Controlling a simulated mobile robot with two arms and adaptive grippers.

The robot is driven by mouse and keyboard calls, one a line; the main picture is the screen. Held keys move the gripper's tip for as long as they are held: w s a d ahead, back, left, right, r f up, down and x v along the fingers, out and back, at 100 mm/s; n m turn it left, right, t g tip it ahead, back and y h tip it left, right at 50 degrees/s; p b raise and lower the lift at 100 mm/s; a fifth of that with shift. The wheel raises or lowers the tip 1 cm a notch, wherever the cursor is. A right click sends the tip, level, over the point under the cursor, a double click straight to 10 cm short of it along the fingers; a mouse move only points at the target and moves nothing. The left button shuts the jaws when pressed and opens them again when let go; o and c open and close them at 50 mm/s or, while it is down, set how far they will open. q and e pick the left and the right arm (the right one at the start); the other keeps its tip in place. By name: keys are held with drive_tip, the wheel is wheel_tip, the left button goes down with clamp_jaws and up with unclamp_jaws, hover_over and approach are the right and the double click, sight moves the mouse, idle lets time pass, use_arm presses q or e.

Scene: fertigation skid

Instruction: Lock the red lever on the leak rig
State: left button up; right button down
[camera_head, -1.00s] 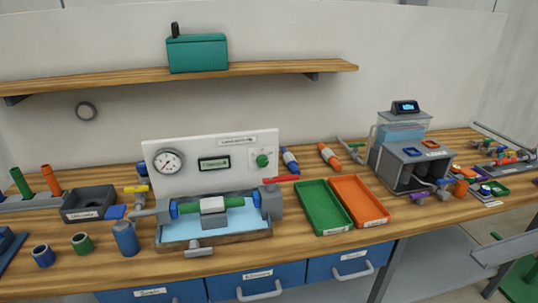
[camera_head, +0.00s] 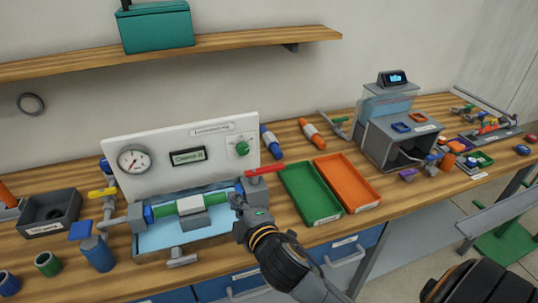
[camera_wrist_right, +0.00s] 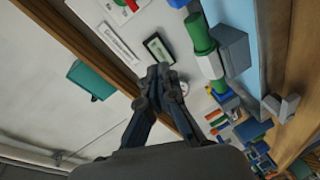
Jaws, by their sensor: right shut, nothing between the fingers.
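A green pipe (camera_head: 165,209) runs over the blue basin (camera_head: 150,240). My right gripper (camera_head: 238,200) is shut and empty, in front of the rig's right end and left of and below the lever. It partly hides the grey end block. In the right wrist view its fingertips (camera_wrist_right: 162,72) meet. My left gripper is out of view.
A green tray (camera_head: 313,220) and an orange tray (camera_head: 373,202) lie right of the rig. A blue bottle (camera_head: 270,143) and an orange one (camera_head: 312,133) lie behind them. A blue cup (camera_head: 97,254) stands at the left. A shelf (camera_head: 90,60) hangs above.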

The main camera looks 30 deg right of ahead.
drive_tip(key=w+a+r+n+t+y, duration=0.3)
drive_tip(key=a+r+n+y, duration=0.15)
drive_tip(key=r+n, duration=0.3)
drive_tip(key=w+a+r+n+t+y, duration=0.2)
drive_tip(key=a+r+n+y, duration=0.25)
drive_tip(key=r+n, duration=0.35)
drive_tip(key=s+a+r+n+g+y, duration=0.1)
drive_tip(key=a+n+g+y, duration=0.7)
drive_tip(key=n, duration=1)
drive_tip(key=w+d+f+n+g+h, duration=0.35)
drive_tip(key=f+n+g, duration=0.45)
drive_tip(key=n, duration=0.9)
drive_tip(key=w+d+f+n+h, duration=0.25)
drive_tip(key=d+h, duration=0.25)
drive_tip(key=d, duration=0.4)
drive_tip(key=d+r+n+h, duration=0.1)
drive_tip(key=d+h, duration=0.3)
drive_tip(key=d, duration=0.6)
drive_tip(key=d+r+n+g+h, duration=0.1)
drive_tip(key=d+h, duration=0.3)
drive_tip(key=d, duration=0.6)
drive_tip(key=shift+s+d+r, duration=0.2)
drive_tip(key=shift+d+r, duration=0.1)
drive_tip(key=shift+r, duration=0.45)
